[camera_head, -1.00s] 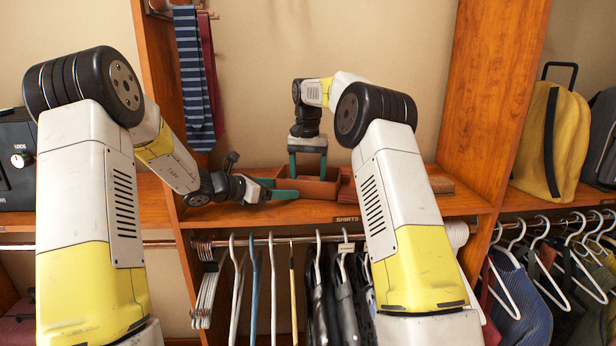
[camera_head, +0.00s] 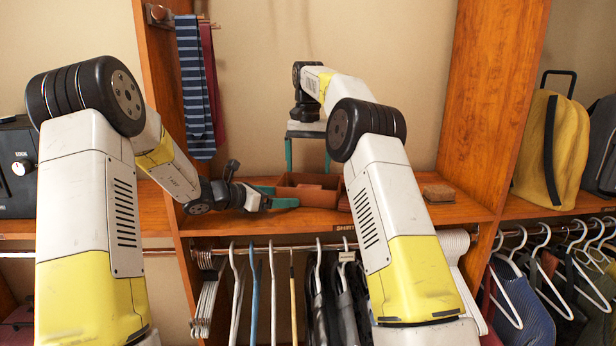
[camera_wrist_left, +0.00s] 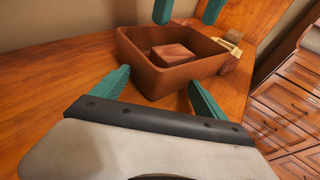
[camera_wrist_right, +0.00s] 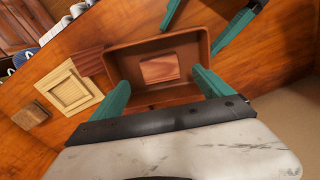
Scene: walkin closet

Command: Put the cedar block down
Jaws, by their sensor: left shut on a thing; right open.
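The reddish-brown cedar block (camera_wrist_right: 160,68) lies flat on the floor of an open brown bin (camera_wrist_right: 152,98) on the shelf. The block also shows inside the bin in the left wrist view (camera_wrist_left: 174,54). My right gripper (camera_head: 308,166) is open and empty above the bin, with its fingers pointing down and the block below, between them in its wrist view. My left gripper (camera_head: 283,196) is at the left end of the bin, shut on the bin at a corner, one finger on each side.
Upright panels (camera_head: 488,100) bound the shelf. Hangers with clothes (camera_head: 320,280) hang below.

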